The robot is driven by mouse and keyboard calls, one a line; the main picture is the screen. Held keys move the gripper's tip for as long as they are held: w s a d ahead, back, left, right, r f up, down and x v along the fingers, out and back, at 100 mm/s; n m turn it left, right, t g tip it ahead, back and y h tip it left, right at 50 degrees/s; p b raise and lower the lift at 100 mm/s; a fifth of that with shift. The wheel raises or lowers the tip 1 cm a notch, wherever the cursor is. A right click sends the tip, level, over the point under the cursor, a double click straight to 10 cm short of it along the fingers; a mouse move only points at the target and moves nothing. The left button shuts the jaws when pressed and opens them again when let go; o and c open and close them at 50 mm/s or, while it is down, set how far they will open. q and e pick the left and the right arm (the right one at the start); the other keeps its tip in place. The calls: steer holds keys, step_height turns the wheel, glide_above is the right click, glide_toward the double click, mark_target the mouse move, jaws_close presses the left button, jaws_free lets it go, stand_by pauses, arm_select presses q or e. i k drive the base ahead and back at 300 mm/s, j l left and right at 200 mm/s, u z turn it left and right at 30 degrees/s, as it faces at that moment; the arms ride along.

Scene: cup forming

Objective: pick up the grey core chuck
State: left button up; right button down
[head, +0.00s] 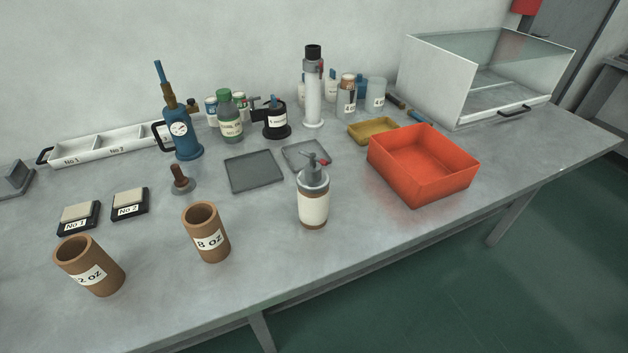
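A small piece with a round grey base and a brown upright stem (182,184) stands on the table left of centre; it may be the grey core chuck, but I cannot tell for sure. It stands upright and apart from other things, behind the 8 oz brown cup (206,238). A grey block-like piece (15,178) at the far left edge is partly cut off. Neither of my grippers shows in the head view.
A second brown cup (90,270), two labelled black pads (130,203), a pump bottle (313,205), a blue gauge device (180,130) and a flat grey tray (254,171) stand around. An orange bin (424,168) is right.

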mark_target(316, 179)
steer(key=l+u, duration=0.2)
steer(key=l, duration=0.35)
steer(key=k+l+u, duration=0.2)
steer(key=l, duration=0.35)
steer(key=l+u, duration=0.2)
steer(key=l, duration=0.35)
steer(key=i+j, duration=0.4)
steer(key=j, duration=0.15)
